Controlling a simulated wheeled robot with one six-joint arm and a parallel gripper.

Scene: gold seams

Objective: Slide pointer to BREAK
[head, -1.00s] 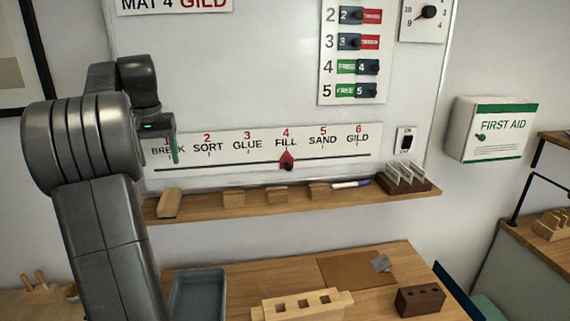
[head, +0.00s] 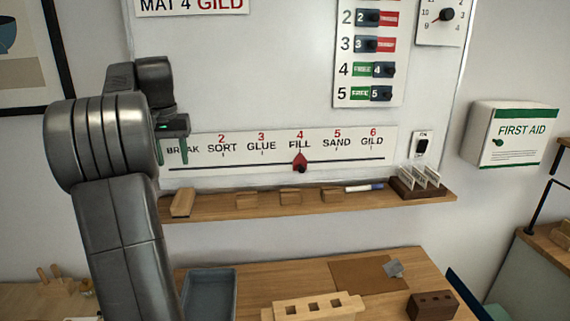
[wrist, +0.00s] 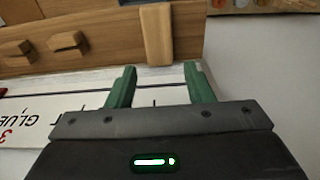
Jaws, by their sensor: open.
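The red pointer (head: 300,163) with a dark knob sits on the slot of the white step strip (head: 350,151), under 4 FILL. BREAK (head: 183,150) is at the strip's left end, with its number hidden behind my gripper. My gripper (head: 171,158) is open and empty in front of that left end, well to the left of the pointer. In the wrist view its green fingers (wrist: 161,70) are spread over the strip (wrist: 70,115), which appears upside down with GLUE at the left.
A switch (head: 422,146) is right of the strip. The board between gripper and pointer looks clear.

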